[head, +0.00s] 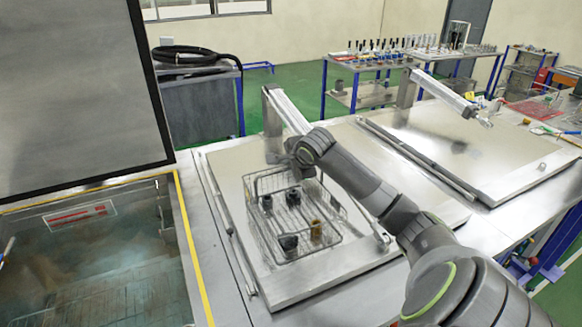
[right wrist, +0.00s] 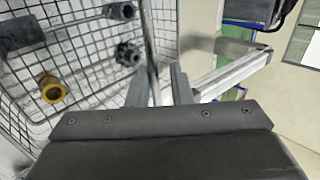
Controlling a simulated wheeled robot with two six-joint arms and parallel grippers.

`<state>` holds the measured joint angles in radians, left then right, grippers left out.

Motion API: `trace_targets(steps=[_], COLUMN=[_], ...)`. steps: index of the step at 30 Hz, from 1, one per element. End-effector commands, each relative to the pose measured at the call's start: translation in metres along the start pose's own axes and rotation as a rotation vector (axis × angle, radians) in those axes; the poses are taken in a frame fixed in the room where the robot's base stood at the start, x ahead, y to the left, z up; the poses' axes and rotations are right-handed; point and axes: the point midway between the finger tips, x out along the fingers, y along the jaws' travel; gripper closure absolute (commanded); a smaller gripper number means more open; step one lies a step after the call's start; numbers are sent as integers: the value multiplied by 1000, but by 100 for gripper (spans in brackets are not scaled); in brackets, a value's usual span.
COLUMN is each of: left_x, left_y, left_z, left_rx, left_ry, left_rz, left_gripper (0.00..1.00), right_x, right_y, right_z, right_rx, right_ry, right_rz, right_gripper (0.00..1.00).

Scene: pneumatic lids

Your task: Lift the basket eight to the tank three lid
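A wire basket (head: 335,236) with dark parts and a brass-coloured part in it stands on a closed flat metal lid (head: 226,165); whether it touches the lid all round is hard to tell. I cannot read any number on basket or lid. My right gripper (head: 300,168) is at the basket's far side, over its rim. In the right wrist view, the basket's mesh (right wrist: 85,60) fills the left half. A thin metal rod of the basket runs between the two spread fingers of my right gripper (right wrist: 158,85), with a gap beside it. My left gripper is out of view.
An open tank (head: 100,260) with its raised dark lid (head: 70,90) is at the left. A second closed lid (head: 470,150) lies at the right. Grey lid arms (head: 285,108) stand behind. A workbench (head: 370,62) with small parts is at the back.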

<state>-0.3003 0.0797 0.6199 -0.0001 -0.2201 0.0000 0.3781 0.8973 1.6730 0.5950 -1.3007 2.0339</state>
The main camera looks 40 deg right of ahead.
Motion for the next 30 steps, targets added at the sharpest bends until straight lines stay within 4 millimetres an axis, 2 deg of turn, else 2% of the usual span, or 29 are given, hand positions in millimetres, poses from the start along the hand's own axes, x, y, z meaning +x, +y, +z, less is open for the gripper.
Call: trace_targets(steps=[1,3,14,20,30], left_x=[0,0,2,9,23], left_y=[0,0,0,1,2], left_z=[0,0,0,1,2], left_rx=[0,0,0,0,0], left_ry=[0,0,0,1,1], left_rz=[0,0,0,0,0], left_gripper=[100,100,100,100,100], right_x=[-1,-1,-1,-25,-85], right_y=[-2,-1,4,3,2], right_z=[0,0,-1,-1,-1], right_rx=[-1,0,2,-3,-5], right_ry=[0,0,1,3,5], right_rz=[-3,-1,9,4,1], right_gripper=[76,66,66,66,66])
